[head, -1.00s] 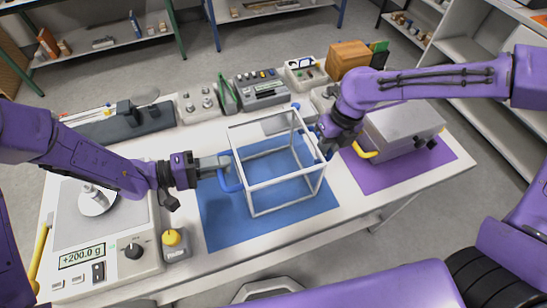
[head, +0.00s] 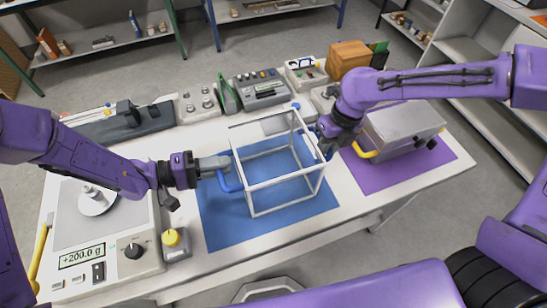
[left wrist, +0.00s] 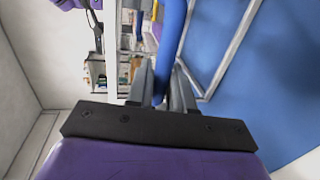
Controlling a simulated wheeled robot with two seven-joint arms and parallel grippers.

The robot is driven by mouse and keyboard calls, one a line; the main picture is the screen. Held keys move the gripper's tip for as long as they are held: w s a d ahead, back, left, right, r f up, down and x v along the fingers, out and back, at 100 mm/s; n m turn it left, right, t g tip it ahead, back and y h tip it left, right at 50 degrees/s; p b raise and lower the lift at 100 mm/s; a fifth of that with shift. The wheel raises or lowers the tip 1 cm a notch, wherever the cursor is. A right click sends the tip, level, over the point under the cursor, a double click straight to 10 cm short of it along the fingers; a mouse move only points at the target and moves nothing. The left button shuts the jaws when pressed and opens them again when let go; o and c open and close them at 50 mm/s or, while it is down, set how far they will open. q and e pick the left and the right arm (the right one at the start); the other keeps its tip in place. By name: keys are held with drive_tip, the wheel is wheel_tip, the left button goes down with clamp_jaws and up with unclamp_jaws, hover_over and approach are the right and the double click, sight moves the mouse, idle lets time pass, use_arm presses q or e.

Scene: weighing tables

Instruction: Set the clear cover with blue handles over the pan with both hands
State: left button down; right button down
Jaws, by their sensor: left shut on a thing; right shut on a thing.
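The clear cover (head: 284,182) is a box with a white-edged frame, over the blue mat (head: 222,228) in the middle of the table. I cannot tell whether it touches the mat. My left gripper (head: 226,168) is shut on its left blue handle (head: 232,186); in the left wrist view the blue handle (left wrist: 170,45) runs between the fingers (left wrist: 162,88). My right gripper (head: 322,136) is shut on the right blue handle (head: 312,145), partly hidden by the arm. The pan (head: 68,222) belongs to the scale at the left, with a white weight (head: 95,203) on it.
The scale display (head: 82,256) reads +200.0 g. A yellow-knobbed box (head: 174,243) stands between scale and mat. A grey box (head: 402,130) with a yellow handle stands on the purple mat (head: 390,183) at right. Several instruments line the table's back edge.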

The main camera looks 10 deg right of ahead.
use_arm(q)
drive_tip(key=shift+w, duration=0.1)
use_arm(e)
drive_tip(key=shift+r, duration=0.1)
